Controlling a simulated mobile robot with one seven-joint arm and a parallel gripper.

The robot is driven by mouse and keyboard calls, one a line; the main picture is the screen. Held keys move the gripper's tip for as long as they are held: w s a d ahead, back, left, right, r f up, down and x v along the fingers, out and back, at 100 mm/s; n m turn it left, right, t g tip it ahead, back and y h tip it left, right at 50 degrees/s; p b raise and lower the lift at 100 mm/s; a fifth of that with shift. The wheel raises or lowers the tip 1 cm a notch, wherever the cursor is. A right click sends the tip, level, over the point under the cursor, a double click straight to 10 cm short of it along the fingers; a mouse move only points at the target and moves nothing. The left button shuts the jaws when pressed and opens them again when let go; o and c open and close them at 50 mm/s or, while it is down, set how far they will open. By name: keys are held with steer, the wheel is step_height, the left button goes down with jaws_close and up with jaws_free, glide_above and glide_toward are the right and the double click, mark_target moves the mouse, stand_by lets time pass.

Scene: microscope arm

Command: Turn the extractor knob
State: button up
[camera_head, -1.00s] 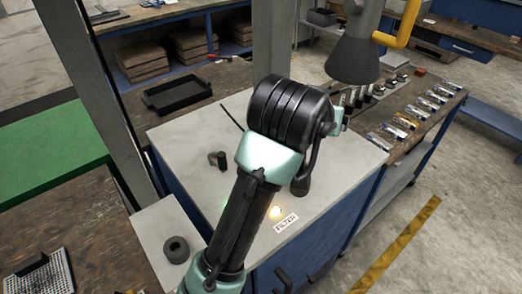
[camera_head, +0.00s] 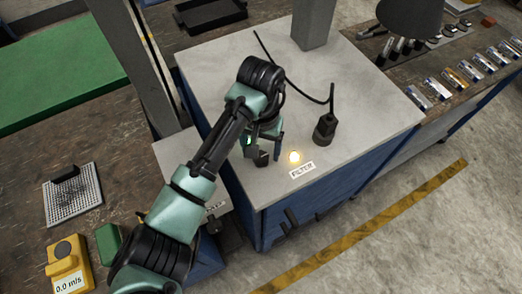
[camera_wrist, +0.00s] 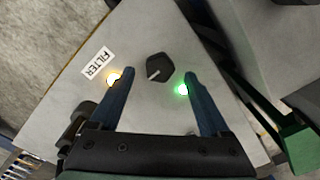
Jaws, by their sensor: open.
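The black knob (camera_wrist: 158,67), with a pale pointer line, sits on the pale cabinet top in the wrist view. I take it to be the extractor knob. It also shows in the head view (camera_head: 262,158), partly hidden by my gripper. My gripper (camera_wrist: 160,76) is open and points at the cabinet top, its blue fingers either side of the knob's near side. I see no clear contact. A lit amber lamp (camera_wrist: 114,79) is by the left fingertip, and a lit green lamp (camera_wrist: 182,90) is by the right one. A FILTER label (camera_wrist: 97,62) lies beyond the amber lamp.
A black fitting with a cable (camera_head: 325,130) stands on the cabinet, right of my gripper. A grey post (camera_head: 313,25) rises at its back. A yellow meter (camera_head: 67,270) reading 0.0 m/s is at lower left. The cabinet's front right top is clear.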

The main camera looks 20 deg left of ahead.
mark_target(261, 159)
steer(key=shift+f, duration=1.4)
jaws_close()
